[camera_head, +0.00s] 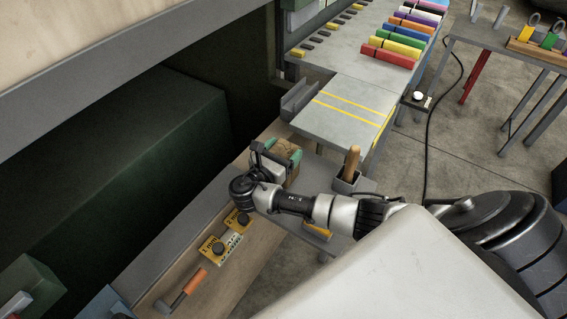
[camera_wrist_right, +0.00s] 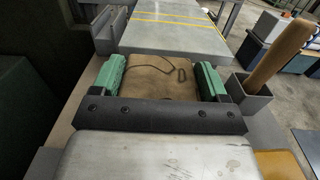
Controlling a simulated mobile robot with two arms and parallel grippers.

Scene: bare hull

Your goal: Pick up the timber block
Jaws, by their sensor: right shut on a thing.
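The timber block (camera_wrist_right: 160,78) is brown with a dark curved mark on its top. In the right wrist view it sits between the two green finger pads of my right gripper (camera_wrist_right: 162,82), which is shut on it. In the head view the timber block (camera_head: 283,151) shows partly between the green pads of my right gripper (camera_head: 284,156), at the far end of the wooden bench. The wrist hides part of it. I cannot tell whether the block is touching the bench or lifted. My left gripper is not in view.
A grey holder with a wooden handle (camera_head: 351,162) stands close right of the gripper. A hammer (camera_head: 182,288) and yellow gauge blocks (camera_head: 212,249) lie on the bench (camera_head: 259,238). A grey plate with yellow lines (camera_head: 345,110) lies beyond. A dark green box (camera_head: 150,170) stands left.

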